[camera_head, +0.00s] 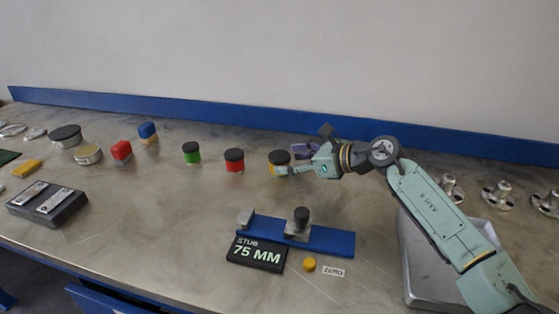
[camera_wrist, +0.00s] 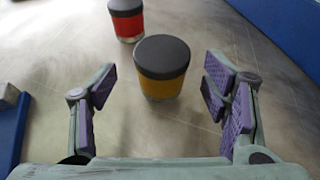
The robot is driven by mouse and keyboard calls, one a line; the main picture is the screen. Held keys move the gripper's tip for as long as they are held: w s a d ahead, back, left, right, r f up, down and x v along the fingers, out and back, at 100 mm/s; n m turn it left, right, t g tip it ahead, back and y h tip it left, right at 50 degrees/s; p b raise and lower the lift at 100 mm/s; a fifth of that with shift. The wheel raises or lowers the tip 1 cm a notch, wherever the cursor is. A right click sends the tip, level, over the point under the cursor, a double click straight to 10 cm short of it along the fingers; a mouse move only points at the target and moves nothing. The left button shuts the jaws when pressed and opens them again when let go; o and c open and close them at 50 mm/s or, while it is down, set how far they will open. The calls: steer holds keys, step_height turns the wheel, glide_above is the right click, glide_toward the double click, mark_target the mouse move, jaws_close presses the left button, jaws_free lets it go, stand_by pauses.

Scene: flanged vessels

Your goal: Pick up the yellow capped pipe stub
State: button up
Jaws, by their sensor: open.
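The yellow capped pipe stub (camera_wrist: 162,86) stands upright on the bench, with a dark round cap over its yellow body. In the wrist view it is ahead of my gripper (camera_wrist: 163,92), between the lines of the two purple-padded fingers and apart from both. My gripper is open and empty. In the head view the stub (camera_head: 279,157) shows mostly as its dark cap, with a bit of yellow below. My gripper (camera_head: 298,160) reaches it from the right there, and one finger partly covers its body.
A red capped stub (camera_head: 234,161) stands just beyond, and a green one (camera_head: 191,153) farther left. A blue fixture (camera_head: 330,239) with metal blocks lies nearer the front, by a "STUB 75 MM" sign (camera_head: 257,254). A grey tray (camera_head: 420,262) sits under my arm. A blue rail (camera_head: 240,112) backs the bench.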

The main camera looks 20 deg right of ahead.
mark_target(289, 159)
steer(key=p+x, duration=0.1)
steer(key=x, duration=0.2)
steer(key=shift+w+a+p, duration=0.2)
steer(key=shift+w+p, duration=0.15)
steer(key=shift+w, duration=0.05)
steer(key=shift+w+f, duration=0.15)
steer(key=shift+f, duration=0.05)
steer(key=shift+c, duration=0.4)
steer(key=shift+r, duration=0.1)
steer(key=c, duration=1.5)
